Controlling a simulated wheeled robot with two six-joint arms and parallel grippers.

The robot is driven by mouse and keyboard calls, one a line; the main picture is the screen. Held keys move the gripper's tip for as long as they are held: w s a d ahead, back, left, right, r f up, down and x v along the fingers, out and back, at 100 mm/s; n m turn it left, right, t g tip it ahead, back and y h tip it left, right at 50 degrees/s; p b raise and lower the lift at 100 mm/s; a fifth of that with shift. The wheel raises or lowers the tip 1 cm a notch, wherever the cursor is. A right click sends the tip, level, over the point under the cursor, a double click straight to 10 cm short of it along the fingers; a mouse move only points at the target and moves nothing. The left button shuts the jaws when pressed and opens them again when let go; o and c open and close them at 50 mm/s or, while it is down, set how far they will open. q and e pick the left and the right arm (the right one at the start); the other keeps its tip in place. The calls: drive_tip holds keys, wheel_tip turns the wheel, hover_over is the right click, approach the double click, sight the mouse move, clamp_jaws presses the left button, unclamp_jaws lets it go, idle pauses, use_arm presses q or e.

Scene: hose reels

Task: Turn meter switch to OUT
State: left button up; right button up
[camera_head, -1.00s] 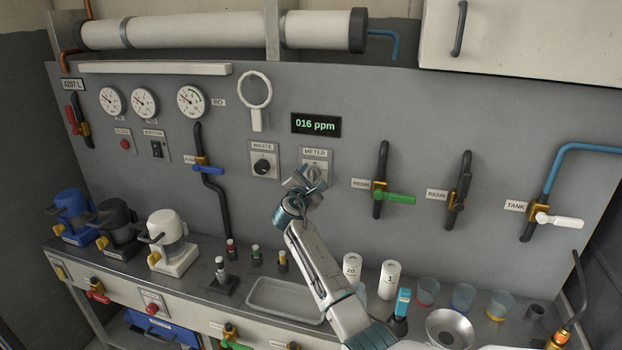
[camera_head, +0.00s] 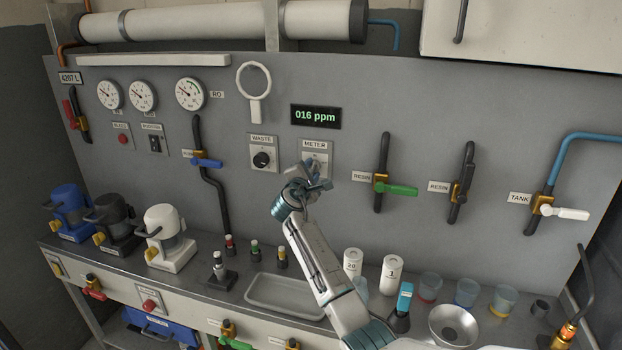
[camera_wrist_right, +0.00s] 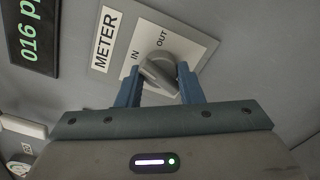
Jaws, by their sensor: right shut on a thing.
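The meter switch is a grey knob (camera_wrist_right: 160,72) on a white plate marked METER, IN and OUT. In the right wrist view, the two blue fingers of my right gripper (camera_wrist_right: 158,78) are on either side of the knob and shut on it. Which mark the knob points to is hard to tell. In the head view, my right gripper (camera_head: 318,178) is at the meter plate (camera_head: 316,149) and hides most of the knob. My left gripper is out of view.
The WASTE switch (camera_head: 262,158) is just left of the meter plate. The display (camera_head: 316,116) above reads 016 ppm. A resin valve with a green handle (camera_head: 400,189) is to the right. A tray (camera_head: 285,294) and bottles stand on the bench below.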

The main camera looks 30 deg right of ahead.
use_arm(q)
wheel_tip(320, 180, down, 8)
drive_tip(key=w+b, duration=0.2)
drive_tip(key=b, duration=0.7)
use_arm(e)
drive_tip(key=m, duration=0.5)
drive_tip(key=m+b, duration=0.1)
drive_tip(key=m, duration=0.4)
drive_tip(key=shift+f+m, duration=0.2)
drive_tip(key=shift+m, duration=0.1)
use_arm(q)
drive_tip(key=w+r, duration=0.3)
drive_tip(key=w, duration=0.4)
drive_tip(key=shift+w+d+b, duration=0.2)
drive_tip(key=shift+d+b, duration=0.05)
drive_tip(key=shift+b, duration=0.1)
use_arm(e)
drive_tip(key=shift+r, duration=0.1)
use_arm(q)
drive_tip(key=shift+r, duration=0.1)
use_arm(e)
drive_tip(key=o, duration=1)
drive_tip(key=shift+c, duration=0.2)
